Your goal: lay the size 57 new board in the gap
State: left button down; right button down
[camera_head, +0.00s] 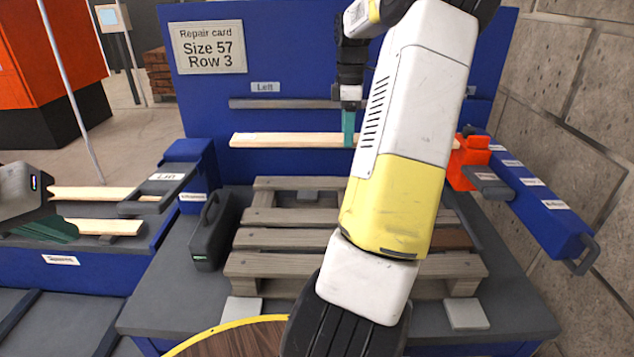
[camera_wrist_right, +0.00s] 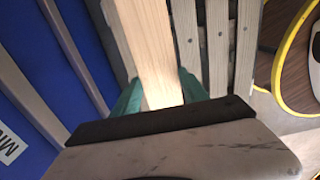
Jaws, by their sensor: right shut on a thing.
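My right gripper (camera_head: 348,125) is shut on a pale new board (camera_head: 290,140), which it holds level beyond and above the far side of the pallet. In the right wrist view the board (camera_wrist_right: 150,45) sits between the teal fingers (camera_wrist_right: 158,98). The pallet (camera_head: 275,265) lies on the grey table, its slats running left to right. A wider space shows behind its second slat, but my right arm hides much of the pallet. My left gripper (camera_head: 45,230) is at the left edge by the spare boards (camera_head: 105,227); its fingertips are unclear.
A card (camera_head: 208,47) reads Size 57, Row 3. A dark case (camera_head: 210,232) stands left of the pallet. A red tool (camera_head: 468,162) sits at the right, near a blue rail (camera_head: 545,210). A blue back panel (camera_head: 285,65) with a grey ledge (camera_head: 285,104) closes the far side.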

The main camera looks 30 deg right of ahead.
notch_tip(320, 180, down, 19)
jog(key=shift+f, duration=0.15)
dwell(0.4)
jog(key=c, duration=0.6)
grip_release()
jog(key=shift+f, duration=0.1)
